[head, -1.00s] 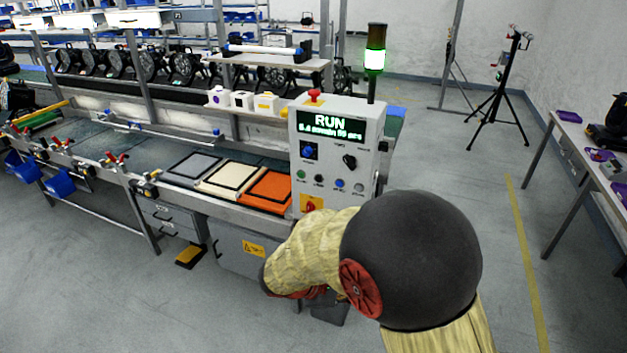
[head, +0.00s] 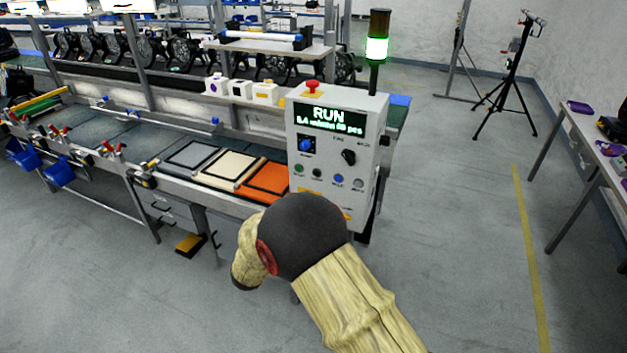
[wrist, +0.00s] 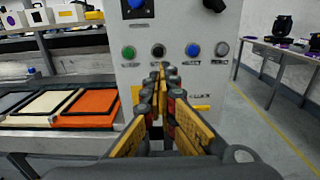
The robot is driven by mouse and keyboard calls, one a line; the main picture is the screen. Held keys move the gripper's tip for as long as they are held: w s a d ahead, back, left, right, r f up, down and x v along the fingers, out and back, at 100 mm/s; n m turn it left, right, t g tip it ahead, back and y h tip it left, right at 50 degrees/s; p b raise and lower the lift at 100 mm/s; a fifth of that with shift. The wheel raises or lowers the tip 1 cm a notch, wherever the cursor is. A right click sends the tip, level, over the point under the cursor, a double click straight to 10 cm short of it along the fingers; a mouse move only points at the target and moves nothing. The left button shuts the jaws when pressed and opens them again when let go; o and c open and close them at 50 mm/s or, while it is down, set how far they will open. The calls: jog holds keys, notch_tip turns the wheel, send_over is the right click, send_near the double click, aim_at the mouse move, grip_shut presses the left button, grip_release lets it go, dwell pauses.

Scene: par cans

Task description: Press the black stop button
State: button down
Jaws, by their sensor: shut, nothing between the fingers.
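The black stop button (head: 318,173) is in the lower button row of the white control box (head: 370,135), between the green button (head: 299,169) and the blue button (head: 338,178). In the wrist view the black button (wrist: 158,50) shows just above my fingertips. My gripper (wrist: 163,70) is shut and empty, with its fingers pointing at the box front a little below the black button. I cannot tell how far the tips are from the panel. In the head view my arm hides the gripper. The box display (head: 330,118) reads RUN.
A grey-white button (wrist: 222,48) sits at the row's right end. A red mushroom button (head: 313,87) tops the box. A stack light (head: 377,48) glows green. Orange (head: 265,180) and cream trays lie on the conveyor at left. The floor right of the box is clear.

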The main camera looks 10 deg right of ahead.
jog(key=shift+d, duration=0.1)
jog(key=b, duration=0.3)
send_near(317, 174)
jog(key=x, duration=0.5)
jog(key=shift+f, duration=0.2)
jog(key=shift+x, duration=0.9)
jog(key=shift+r, duration=0.15)
